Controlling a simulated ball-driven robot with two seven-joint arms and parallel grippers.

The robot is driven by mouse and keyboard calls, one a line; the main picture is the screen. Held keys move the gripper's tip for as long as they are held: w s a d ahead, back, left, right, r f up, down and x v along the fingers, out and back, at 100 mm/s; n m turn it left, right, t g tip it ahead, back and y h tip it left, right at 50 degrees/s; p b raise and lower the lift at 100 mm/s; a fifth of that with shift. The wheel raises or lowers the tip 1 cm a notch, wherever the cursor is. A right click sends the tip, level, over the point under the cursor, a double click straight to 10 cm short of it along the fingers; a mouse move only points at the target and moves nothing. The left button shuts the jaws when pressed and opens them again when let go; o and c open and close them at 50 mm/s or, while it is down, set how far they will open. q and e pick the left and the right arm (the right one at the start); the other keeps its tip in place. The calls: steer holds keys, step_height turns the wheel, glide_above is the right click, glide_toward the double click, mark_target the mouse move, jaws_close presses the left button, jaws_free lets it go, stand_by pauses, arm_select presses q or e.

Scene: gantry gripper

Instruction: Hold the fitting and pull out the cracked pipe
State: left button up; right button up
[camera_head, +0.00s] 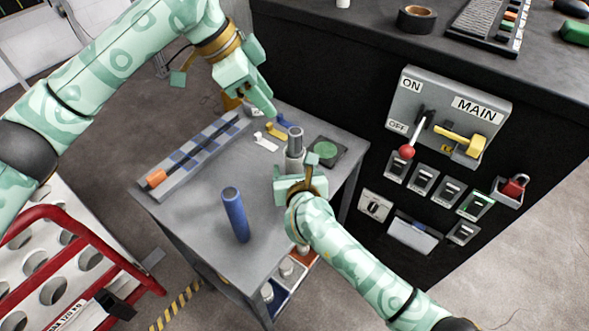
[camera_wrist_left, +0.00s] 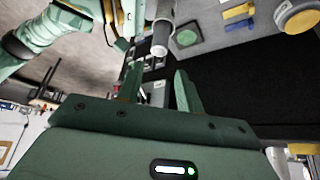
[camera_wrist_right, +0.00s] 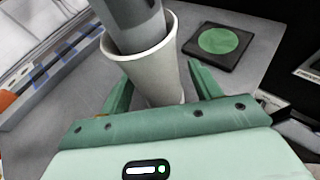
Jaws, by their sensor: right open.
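The grey cracked pipe (camera_head: 295,135) stands upright in the pale fitting (camera_head: 293,164) near the table's right side. In the right wrist view, the pipe (camera_wrist_right: 135,22) enters the top of the fitting (camera_wrist_right: 150,68). My right gripper (camera_wrist_right: 160,85) is open, with a finger on each side of the fitting; I cannot tell if they touch it. My left gripper (camera_head: 266,104) is above the table, up and left of the pipe. Its fingers (camera_wrist_left: 157,75) are apart and empty; the pipe (camera_wrist_left: 162,38) shows beyond them. A blue pipe (camera_head: 235,214) stands upright at the front of the table. No crack is visible.
A green round pad (camera_head: 326,150) lies beside the fitting. A long grey tray (camera_head: 195,160) lies along the table's left side. A panel with a red-knobbed lever (camera_head: 407,152) is on the dark cabinet at right. A red-railed rack (camera_head: 75,230) stands at lower left.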

mark_target(298, 131)
steer(key=c, duration=1.1)
arm_select(q)
steer(key=o, duration=0.4)
steer(key=shift+c, duration=0.2)
arm_select(e)
steer(key=shift+o, duration=0.2)
arm_select(q)
steer(key=shift+w+d+f+m+g+y, duration=0.25)
steer(key=shift+w+d+m+g+y, duration=0.15)
steer(key=shift+d+m, duration=0.25)
steer(key=shift+m, duration=0.45)
steer(key=x, duration=1.2)
steer(key=shift+a+f, duration=0.1)
steer(key=shift+f, duration=0.2)
steer(key=c, duration=1.1)
steer(key=shift+r+y, duration=0.3)
steer(key=shift+r, duration=1.3)
